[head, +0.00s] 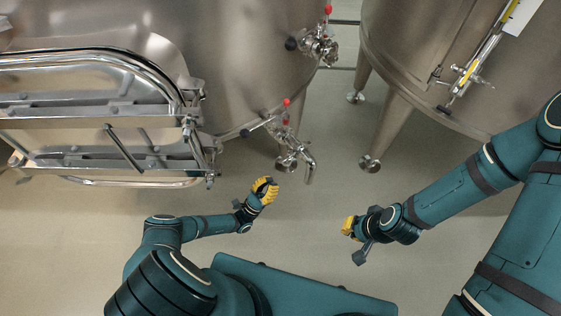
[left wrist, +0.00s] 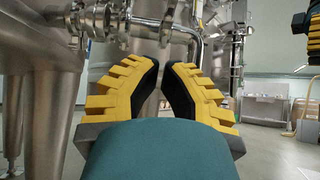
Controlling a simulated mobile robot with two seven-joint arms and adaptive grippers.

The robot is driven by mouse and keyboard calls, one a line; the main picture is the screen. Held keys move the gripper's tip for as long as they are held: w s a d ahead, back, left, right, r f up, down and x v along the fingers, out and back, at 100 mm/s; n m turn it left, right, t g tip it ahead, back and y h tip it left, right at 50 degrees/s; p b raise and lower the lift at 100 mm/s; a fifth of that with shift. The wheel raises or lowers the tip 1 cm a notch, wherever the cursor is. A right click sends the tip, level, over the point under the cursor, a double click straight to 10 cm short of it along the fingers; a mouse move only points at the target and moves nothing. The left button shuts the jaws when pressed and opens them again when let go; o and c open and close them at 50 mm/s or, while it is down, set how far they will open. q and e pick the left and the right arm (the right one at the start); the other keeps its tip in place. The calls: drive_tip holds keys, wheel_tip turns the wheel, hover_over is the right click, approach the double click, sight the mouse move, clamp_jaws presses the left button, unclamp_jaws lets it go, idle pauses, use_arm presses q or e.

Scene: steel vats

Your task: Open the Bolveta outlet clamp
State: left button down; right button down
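The outlet fitting (head: 290,140) is on the lower front of the middle steel vat (head: 240,70). It carries a red knob, a black-knobbed handle and a bent pipe (head: 310,168). I cannot single out its clamp or read the name Bolveta. My left gripper (head: 265,188) is below and left of the pipe, apart from it. In the left wrist view its yellow fingers (left wrist: 161,72) lean together with a narrow gap and nothing between them; steel fittings (left wrist: 150,30) show beyond. My right gripper (head: 347,228) is lower right of the pipe; its finger gap is hidden.
A second red-knobbed fitting (head: 318,42) is higher on the middle vat. Another vat (head: 425,60) on legs stands at right. A steel hatch frame (head: 95,175) juts out at left. The floor (head: 300,225) between my grippers is clear.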

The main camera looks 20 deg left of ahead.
use_arm(q)
drive_tip(key=w+d+r, duration=0.2)
drive_tip(key=w+r, duration=0.1)
drive_tip(key=r, duration=0.5)
drive_tip(key=shift+w+d+r, duration=0.2)
drive_tip(key=shift+w+d, duration=0.1)
drive_tip(key=shift+w, duration=0.05)
